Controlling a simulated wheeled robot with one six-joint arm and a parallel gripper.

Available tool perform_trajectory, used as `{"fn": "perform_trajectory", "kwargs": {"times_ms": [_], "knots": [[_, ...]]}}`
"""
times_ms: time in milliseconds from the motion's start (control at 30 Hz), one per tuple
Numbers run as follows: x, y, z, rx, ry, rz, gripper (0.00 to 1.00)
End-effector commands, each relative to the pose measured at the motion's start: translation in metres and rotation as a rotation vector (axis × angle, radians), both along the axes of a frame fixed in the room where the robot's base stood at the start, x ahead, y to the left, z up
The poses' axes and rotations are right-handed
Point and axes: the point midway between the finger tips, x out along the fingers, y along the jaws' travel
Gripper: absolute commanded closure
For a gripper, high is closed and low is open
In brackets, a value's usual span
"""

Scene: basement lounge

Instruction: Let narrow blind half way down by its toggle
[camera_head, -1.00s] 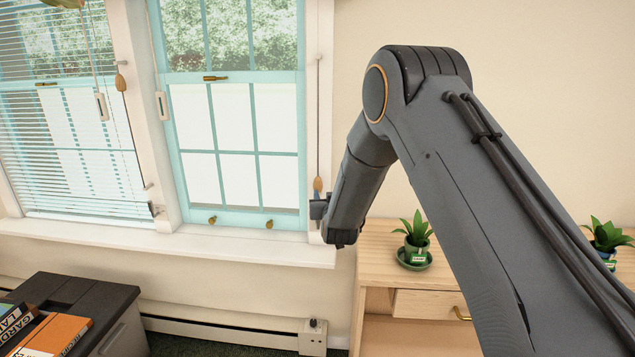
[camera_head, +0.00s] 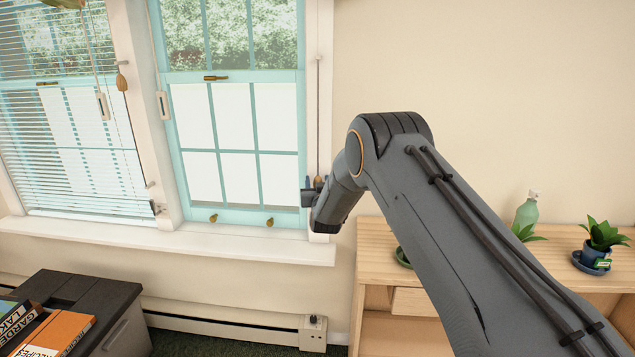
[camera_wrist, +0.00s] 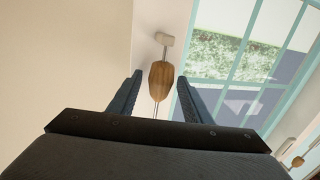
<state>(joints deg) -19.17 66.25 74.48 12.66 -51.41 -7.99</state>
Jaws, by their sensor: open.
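The narrow window (camera_head: 232,130) has no slats showing across its glass in the head view; the top of its blind is out of frame. Its cord (camera_head: 318,110) hangs down the right-hand frame to a small wooden toggle (camera_head: 318,181). My gripper (camera_head: 309,192) is at the toggle, partly covering it. In the wrist view the toggle (camera_wrist: 161,75) appears between the open fingertips of my gripper (camera_wrist: 160,80), with a gap on both sides. A pale block (camera_wrist: 164,39) shows just past the toggle's end.
The wider window's blind (camera_head: 75,130) is lowered at left, with its own wooden toggle (camera_head: 122,82). A sill (camera_head: 180,240) runs below both windows. A wooden shelf unit (camera_head: 480,255) with a potted plant (camera_head: 601,242) and green bottle (camera_head: 527,212) stands right. Books (camera_head: 60,332) lie at lower left.

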Motion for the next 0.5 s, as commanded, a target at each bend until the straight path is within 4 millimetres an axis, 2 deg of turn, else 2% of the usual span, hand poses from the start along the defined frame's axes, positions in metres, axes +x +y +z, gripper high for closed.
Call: {"fn": "perform_trajectory", "kwargs": {"times_ms": [267,500], "knots": [[0.0009,-0.0002,0.0001,0.000,0.000,0.000,0.57],[0.0008,-0.0001,0.0002,0.000,0.000,0.000,0.97]]}}
